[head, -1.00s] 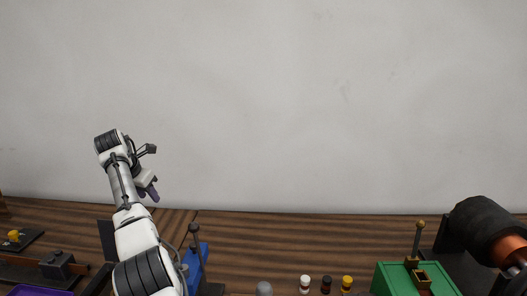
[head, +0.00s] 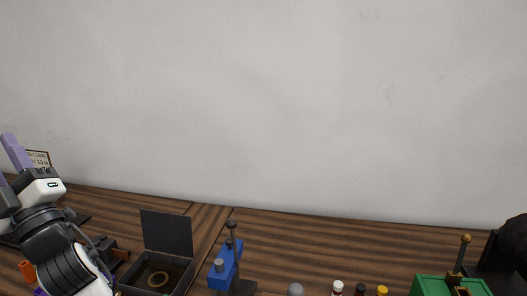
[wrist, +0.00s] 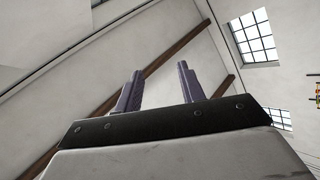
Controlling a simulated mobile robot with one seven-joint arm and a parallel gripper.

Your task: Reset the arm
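My gripper (head: 10,165) is at the left edge of the head view, raised above the table, with its purple-grey fingers pointing up. In the wrist view my gripper (wrist: 158,88) shows two fingers standing apart with nothing between them. Behind the fingers the wrist view shows only walls, dark beams and windows. My white and black arm is bent at the lower left of the head view.
The wooden table (head: 330,240) holds an open dark box (head: 168,235) with a ring inside, a blue device (head: 225,268), several small bottles (head: 338,288) and a green box (head: 435,287). A dark cylinder (head: 514,240) is at right.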

